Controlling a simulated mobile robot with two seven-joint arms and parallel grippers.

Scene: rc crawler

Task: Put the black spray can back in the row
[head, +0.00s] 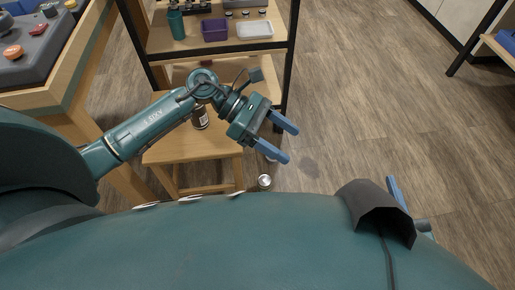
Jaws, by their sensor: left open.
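A dark can with a pale label (201,120) stands on a wooden stool (165,150), partly hidden by my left arm; I cannot tell for certain whether it is the black spray can. A small can with a silvery top (264,181) is on the floor in front of the stool, partly hidden by my body. My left gripper (293,145) is open and empty, to the right of the stool and above the floor. One blue finger of my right gripper (394,190) shows behind a dark cover; the rest is hidden. No clear row of spray cans is visible.
A shelf unit (168,42) behind the stool holds a green bottle (176,24), a purple bin (214,30) and a white tray (254,30). A workbench (78,62) with a grey control box (40,45) is at the left. The wooden floor (375,90) at right is clear.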

